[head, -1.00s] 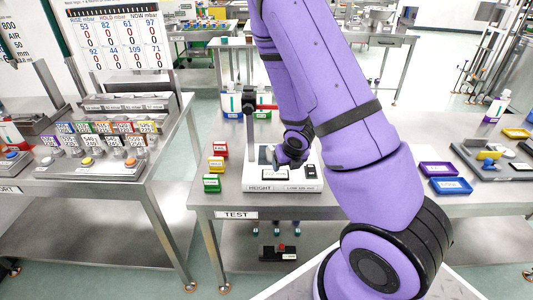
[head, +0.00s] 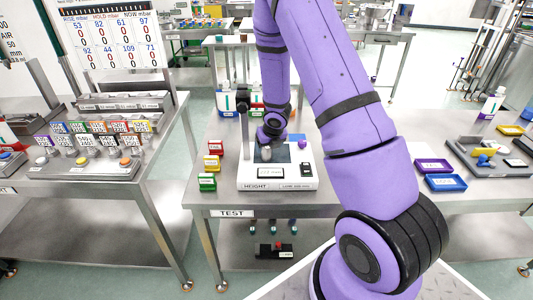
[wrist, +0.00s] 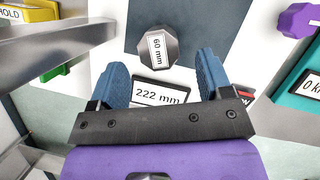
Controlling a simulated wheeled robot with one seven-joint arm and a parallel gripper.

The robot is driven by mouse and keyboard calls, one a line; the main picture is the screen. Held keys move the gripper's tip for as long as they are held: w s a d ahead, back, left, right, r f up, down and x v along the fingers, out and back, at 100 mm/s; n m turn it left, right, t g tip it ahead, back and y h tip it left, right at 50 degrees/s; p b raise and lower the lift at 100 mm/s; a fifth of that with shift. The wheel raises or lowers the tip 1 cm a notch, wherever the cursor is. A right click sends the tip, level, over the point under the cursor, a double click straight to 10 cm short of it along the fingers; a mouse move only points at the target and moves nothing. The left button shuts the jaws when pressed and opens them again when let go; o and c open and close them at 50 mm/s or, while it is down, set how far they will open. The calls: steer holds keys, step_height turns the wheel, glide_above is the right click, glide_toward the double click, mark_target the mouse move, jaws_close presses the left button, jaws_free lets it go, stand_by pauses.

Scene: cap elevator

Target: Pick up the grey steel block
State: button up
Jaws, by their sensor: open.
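The grey steel block (wrist: 168,42) has a faceted top and a label reading 60 mm in the wrist view. It stands on the dark plate (wrist: 207,22) of the white height gauge (head: 250,184). In the head view the block (head: 266,154) shows small, just below the end of my arm. My gripper (wrist: 161,61) is open, with its blue fingers spread to the left and right of the block's near side. Nothing is held. In the head view the fingers are too small to make out clearly.
A display reading 222 mm (wrist: 160,93) sits on the gauge's front. A purple knob-like piece (wrist: 298,18) lies to the right. The gauge's post (head: 244,125) rises at left. Red, yellow and green label blocks (head: 208,182) stand left of the gauge. Purple and blue trays (head: 445,183) lie right.

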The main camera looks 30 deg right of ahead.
mark_target(266, 150)
steer(key=shift+w, duration=0.2)
steer(key=shift+w+d+f, duration=0.1)
steer(key=shift+w+f, duration=0.15)
steer(key=shift+x, duration=2.25)
steer(key=shift+c, duration=0.2)
jaws_close()
steer(key=shift+r, duration=0.1)
